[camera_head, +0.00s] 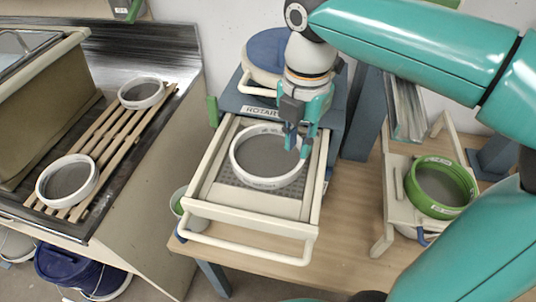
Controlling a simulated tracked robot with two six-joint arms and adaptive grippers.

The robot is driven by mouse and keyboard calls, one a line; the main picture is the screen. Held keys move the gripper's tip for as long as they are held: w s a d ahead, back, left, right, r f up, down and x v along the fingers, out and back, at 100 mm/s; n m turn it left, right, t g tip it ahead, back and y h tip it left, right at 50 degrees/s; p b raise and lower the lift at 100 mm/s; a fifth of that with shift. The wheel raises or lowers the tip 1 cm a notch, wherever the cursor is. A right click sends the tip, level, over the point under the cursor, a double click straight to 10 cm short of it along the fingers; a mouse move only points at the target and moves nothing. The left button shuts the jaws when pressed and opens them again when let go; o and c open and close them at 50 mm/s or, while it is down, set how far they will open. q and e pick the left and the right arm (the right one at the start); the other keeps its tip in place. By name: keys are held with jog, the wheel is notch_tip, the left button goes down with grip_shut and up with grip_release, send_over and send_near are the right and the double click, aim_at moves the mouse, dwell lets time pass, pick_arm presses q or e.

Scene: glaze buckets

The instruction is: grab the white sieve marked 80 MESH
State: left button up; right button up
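A white round sieve (236,165) with grey mesh lies in the pull-out frame (250,216) of the machine on the wooden table. Faint marks on its rim are too small to read. My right gripper (298,147) points down at the sieve's right rim. Its two fingertips are apart, one over the mesh side and one near the outer side of the rim. Whether they touch the rim I cannot tell. Two more white sieves (41,188) and (142,105) lie on the wooden slats at the left, their marks unreadable. My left gripper is not in view.
The machine body (240,99) with a blue-lidded bucket (268,47) stands behind the frame. A green sieve (410,190) sits on a stand at the right. The slatted rack (113,139) lies on a metal counter. Bare table (345,215) lies right of the frame.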

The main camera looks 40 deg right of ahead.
aim_at(295, 166)
jog(key=shift+a+f, duration=0.15)
jog(key=shift+f, duration=3.2)
grip_shut()
